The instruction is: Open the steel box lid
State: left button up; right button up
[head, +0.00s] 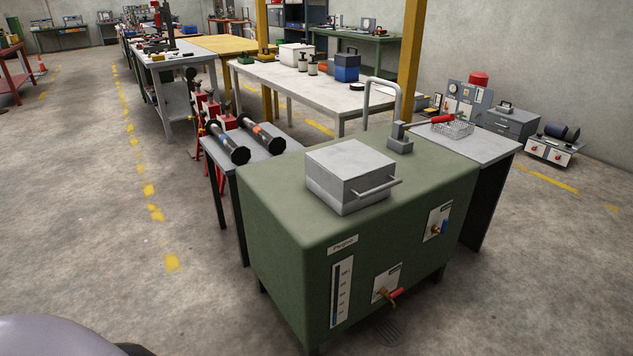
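The steel box (345,190) is a square grey metal box on top of a green tank (280,240). Its flat lid (350,160) lies level and closed on it. A bar handle (378,186) sticks out from the front right side of the lid. Neither of my grippers shows in the head view, and nothing touches the box or its handle.
A grey swivel pipe (399,138) rises from the tank top behind the box. A wire basket with a red handle (452,128) sits on a side table (490,146) at right. Black cylinders (228,145) lie on a left side table. Floor in front and left is clear.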

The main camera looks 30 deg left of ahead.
aim_at(349, 170)
jog(key=u, duration=0.7)
